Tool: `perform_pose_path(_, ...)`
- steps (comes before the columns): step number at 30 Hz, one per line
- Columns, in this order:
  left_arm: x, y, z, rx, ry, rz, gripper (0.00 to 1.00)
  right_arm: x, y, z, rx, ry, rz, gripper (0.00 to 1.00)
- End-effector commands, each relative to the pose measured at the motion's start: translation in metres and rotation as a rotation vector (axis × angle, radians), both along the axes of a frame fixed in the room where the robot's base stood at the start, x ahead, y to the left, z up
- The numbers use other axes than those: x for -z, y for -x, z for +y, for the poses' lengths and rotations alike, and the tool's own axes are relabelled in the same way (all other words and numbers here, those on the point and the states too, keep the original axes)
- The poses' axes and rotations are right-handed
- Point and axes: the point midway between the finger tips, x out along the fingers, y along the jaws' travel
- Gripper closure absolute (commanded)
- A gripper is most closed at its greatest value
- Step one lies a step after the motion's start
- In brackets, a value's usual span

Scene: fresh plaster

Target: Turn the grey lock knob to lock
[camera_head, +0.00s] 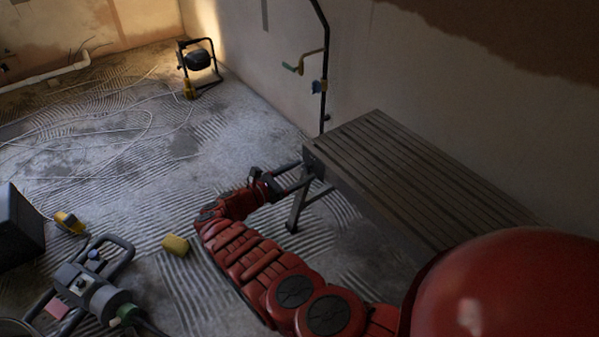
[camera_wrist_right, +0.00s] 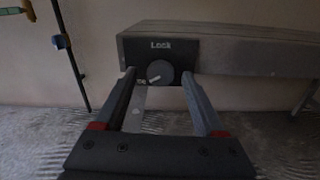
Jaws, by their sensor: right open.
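The grey lock knob (camera_wrist_right: 160,72) is round and sits on a black plate (camera_wrist_right: 180,55) at the end of the slatted bench. The word "Lock" is printed above it. A pale mark on the knob points to the lower left, toward a small label that I cannot read clearly. My right gripper (camera_wrist_right: 159,78) is open, with one finger on each side of the knob and visible gaps to it. In the head view the right gripper (camera_head: 302,175) is at the bench's near left end, and the knob is hidden there. My left gripper is out of view.
The slatted bench (camera_head: 400,170) stands along the wall. A work lamp (camera_head: 198,60), a grey tool with handles (camera_head: 90,290), a yellow block (camera_head: 176,245) and loose cables are on the ridged floor. A black pipe (camera_head: 325,60) runs down the wall behind the bench.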

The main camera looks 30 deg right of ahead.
Motion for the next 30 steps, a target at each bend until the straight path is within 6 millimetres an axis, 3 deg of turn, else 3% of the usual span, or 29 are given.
perform_pose_path(2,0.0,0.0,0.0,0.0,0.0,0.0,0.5,0.0,0.0,0.0001,0.0,0.0,0.0,0.32)
perform_pose_path(13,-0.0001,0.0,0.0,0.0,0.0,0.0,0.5,-0.0002,0.0,0.0001,0.0,0.0,0.0,0.98)
perform_pose_path(23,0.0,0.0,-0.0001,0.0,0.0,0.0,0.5,-0.0001,0.0,0.0002,0.0,-0.003,-0.022,1.0)
perform_pose_path(30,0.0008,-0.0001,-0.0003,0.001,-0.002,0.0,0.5,0.0005,0.0004,-0.0001,0.001,-0.017,-0.13,1.0)
